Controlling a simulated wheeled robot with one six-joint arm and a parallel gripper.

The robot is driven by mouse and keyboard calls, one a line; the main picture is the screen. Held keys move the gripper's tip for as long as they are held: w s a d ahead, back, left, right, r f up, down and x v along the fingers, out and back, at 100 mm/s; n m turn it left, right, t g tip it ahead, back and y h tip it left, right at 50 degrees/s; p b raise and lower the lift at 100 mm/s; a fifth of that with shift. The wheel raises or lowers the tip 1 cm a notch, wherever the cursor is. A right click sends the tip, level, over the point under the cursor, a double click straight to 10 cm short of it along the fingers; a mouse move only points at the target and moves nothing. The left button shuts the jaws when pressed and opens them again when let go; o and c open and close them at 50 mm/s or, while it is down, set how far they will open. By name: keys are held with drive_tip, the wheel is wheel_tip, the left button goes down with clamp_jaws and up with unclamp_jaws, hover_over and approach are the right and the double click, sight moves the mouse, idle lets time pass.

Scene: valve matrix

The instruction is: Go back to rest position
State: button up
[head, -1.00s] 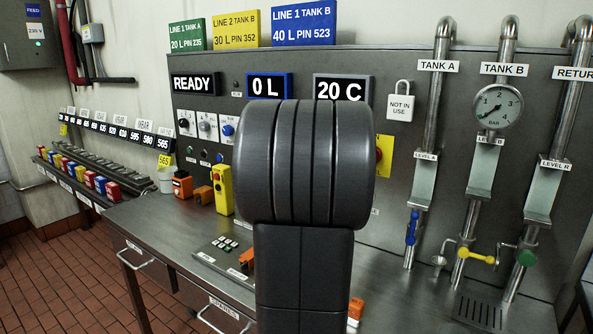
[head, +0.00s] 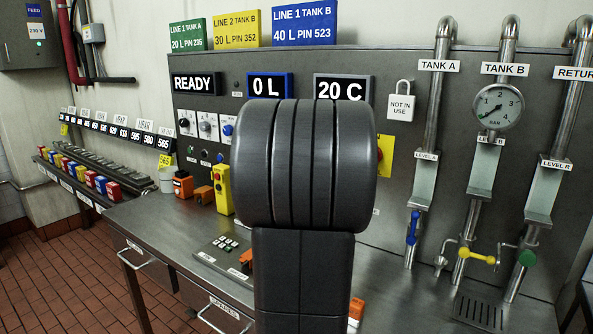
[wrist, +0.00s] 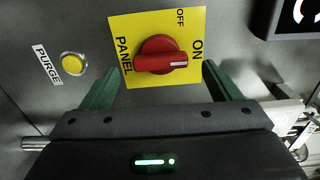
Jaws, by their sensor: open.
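My gripper (wrist: 157,85) shows in the wrist view with its two green fingers spread apart and nothing between them. It faces the red rotary switch (wrist: 161,56) on a yellow plate marked PANEL, OFF and ON. The white mark on the red knob points toward the ON side. Whether the fingers touch the plate or stand off from it I cannot tell. In the head view my own dark arm link fills the middle and hides the gripper. Only an edge of the yellow plate (head: 386,155) shows there, right of the arm.
A yellow PURGE button (wrist: 73,64) sits left of the switch in the wrist view. The head view shows the steel bench (head: 150,215), blue valve handle (head: 412,228), yellow valve handle (head: 476,256), green valve handle (head: 527,258) and a pressure gauge (head: 498,107). The brick floor at left is clear.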

drive_tip(key=v, duration=1)
drive_tip(key=w+d+n+p, duration=0.6)
drive_tip(key=w+n, duration=0.5)
drive_tip(key=n, duration=0.6)
drive_tip(key=shift+d+p, duration=0.3)
drive_tip(key=shift+d, duration=0.4)
drive_tip(key=shift+n, duration=0.3)
drive_tip(key=shift+f, duration=0.15)
